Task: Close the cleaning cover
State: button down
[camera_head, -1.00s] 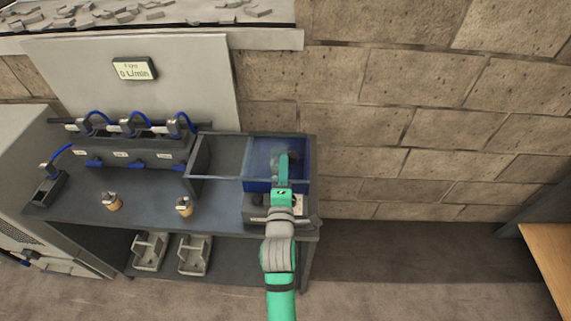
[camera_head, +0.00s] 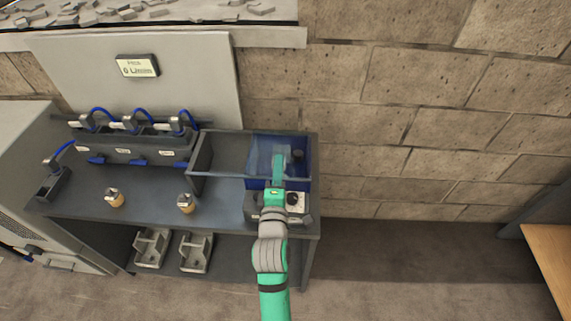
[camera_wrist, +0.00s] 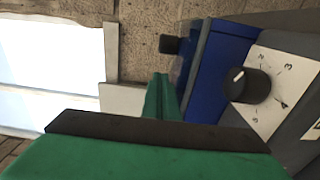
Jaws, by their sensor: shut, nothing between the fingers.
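The cleaning cover looks like the see-through panel (camera_head: 262,150) at the blue box (camera_head: 304,172) on the right end of the bench. I cannot tell how far open it stands. A small dark knob (camera_head: 298,155) shows at the box's right side; a dark knob-like piece (camera_wrist: 170,44) also shows by the blue wall in the wrist view. My gripper (camera_head: 278,160) is shut and empty, in front of the panel and left of the knob. I cannot tell whether it touches the panel. In the wrist view its green fingers (camera_wrist: 160,95) are beside the blue wall (camera_wrist: 217,65).
A control box with a dial (camera_head: 293,200) sits just in front of the blue box; the dial (camera_wrist: 248,86) is close in the wrist view. An open grey frame (camera_head: 198,160) adjoins on the left. Two brass-coloured pieces (camera_head: 115,200) stand on the bench (camera_head: 150,207). A stone wall (camera_head: 430,120) is behind.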

jog(key=s+a, duration=0.1)
jog(key=s, duration=0.9)
jog(key=shift+s, duration=0.15)
jog(key=s+d+f+m+g, duration=0.1)
jog(key=s+d+f+m, duration=0.1)
jog(key=s+m, duration=0.4)
jog(key=s+d+f+m, duration=0.2)
jog(key=s+f+m, duration=0.3)
jog(key=s, duration=0.9)
jog(key=s+d+f+m+g, duration=0.1)
jog(key=s+d+f+m, duration=0.1)
jog(key=s+f+m, duration=0.2)
jog(key=s+m, duration=0.3)
jog(key=s, duration=0.3)
jog(key=shift+f+g, duration=0.25)
jog(key=shift+g, duration=0.05)
jog(key=shift+s+d, duration=0.1)
jog(key=c, duration=2.5)
grip_release()
